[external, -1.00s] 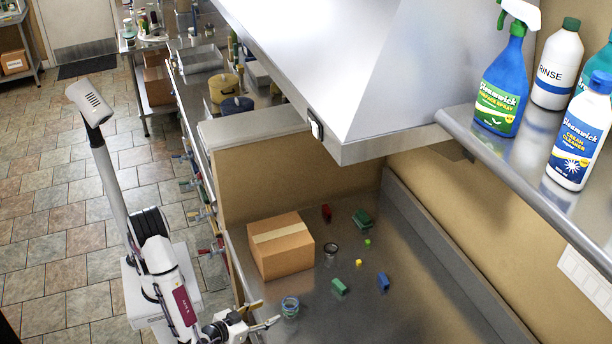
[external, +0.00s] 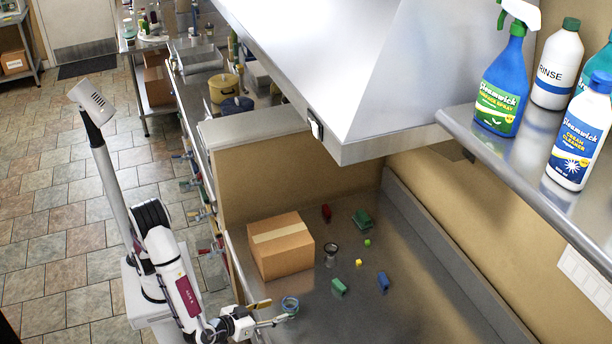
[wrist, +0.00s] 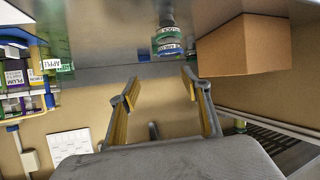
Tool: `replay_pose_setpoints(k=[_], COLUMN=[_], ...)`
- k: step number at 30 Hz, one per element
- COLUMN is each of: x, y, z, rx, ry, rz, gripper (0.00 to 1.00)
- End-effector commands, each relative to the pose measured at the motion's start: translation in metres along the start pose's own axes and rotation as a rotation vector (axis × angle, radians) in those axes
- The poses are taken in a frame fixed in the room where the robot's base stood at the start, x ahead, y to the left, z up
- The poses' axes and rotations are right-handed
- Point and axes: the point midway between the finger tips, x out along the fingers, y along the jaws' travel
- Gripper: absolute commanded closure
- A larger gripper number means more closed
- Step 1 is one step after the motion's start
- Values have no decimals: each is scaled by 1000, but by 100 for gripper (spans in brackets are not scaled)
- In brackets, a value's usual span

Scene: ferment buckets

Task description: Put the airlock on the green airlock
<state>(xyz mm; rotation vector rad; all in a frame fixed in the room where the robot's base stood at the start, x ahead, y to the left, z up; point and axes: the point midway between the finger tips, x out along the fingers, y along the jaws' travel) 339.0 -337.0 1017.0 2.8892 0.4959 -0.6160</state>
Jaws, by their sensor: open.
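A small round blue and pale piece (external: 290,304), which looks like an airlock, is at the front of the steel counter, just beyond my fingertips. In the wrist view a round piece with blue and green lettered bands (wrist: 168,47) is ahead of the fingers, apart from them, and its lettering is hard to read. A dark-rimmed round piece (external: 331,249) stands farther back, right of the cardboard box. I cannot tell which piece is the green airlock. My gripper (external: 278,312) is open and empty. Its two fingers show spread in the wrist view (wrist: 160,85).
The cardboard box (external: 281,250) stands left of the dark-rimmed piece. Several small blocks lie around, among them a green one (external: 339,287) and a blue one (external: 383,281). A metal hood (external: 390,70) hangs above. The counter's right side is clear.

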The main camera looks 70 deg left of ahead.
Motion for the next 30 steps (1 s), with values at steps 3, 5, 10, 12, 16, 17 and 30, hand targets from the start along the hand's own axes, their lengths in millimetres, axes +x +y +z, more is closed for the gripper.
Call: replay_pose_setpoints(k=[3, 5, 10, 12, 16, 17, 30], x=[16, 23, 41, 46, 51, 52, 43], y=[14, 22, 42, 48, 52, 52, 12], z=[-20, -32, -69, -86, -115, -121, -191], rx=[-57, -87, -159, -182, -210, -212, -158], ry=[-39, -62, -124, -144, -179, -187, -276], rz=[69, 114, 256, 311, 412, 433, 671], gripper=[52, 52, 52, 52, 52, 52, 52])
